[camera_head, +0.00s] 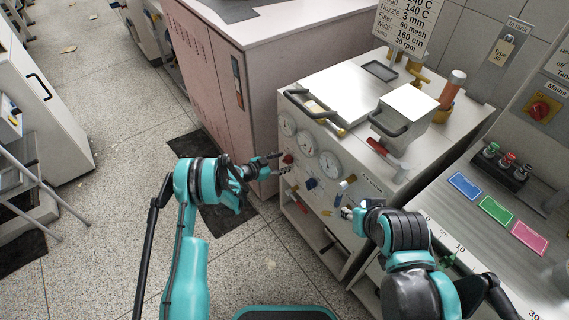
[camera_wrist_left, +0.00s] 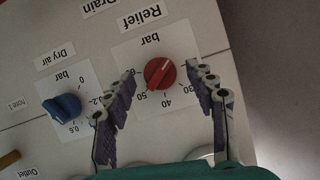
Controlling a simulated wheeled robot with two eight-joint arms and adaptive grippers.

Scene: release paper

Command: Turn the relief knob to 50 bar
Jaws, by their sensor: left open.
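The red relief knob (camera_wrist_left: 159,73) is on the front panel of a white machine, on a bar dial that appears upside down in the left wrist view. Its white line slants, with its lower-left end toward the 50 mark (camera_wrist_left: 142,95). The knob also shows in the head view (camera_head: 288,158). My left gripper (camera_wrist_left: 160,75) is open, with one finger on each side of the knob and visible gaps. In the head view my left gripper (camera_head: 279,163) is at the panel's left part. My right gripper (camera_head: 346,212) is near the panel's right end; its fingers are unclear.
A blue dry air knob (camera_wrist_left: 62,107) sits beside the relief dial. Round gauges (camera_head: 330,165) line the panel above the knobs. A pink cabinet (camera_head: 225,85) stands left of the machine. A bench with coloured cards (camera_head: 495,209) is at right.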

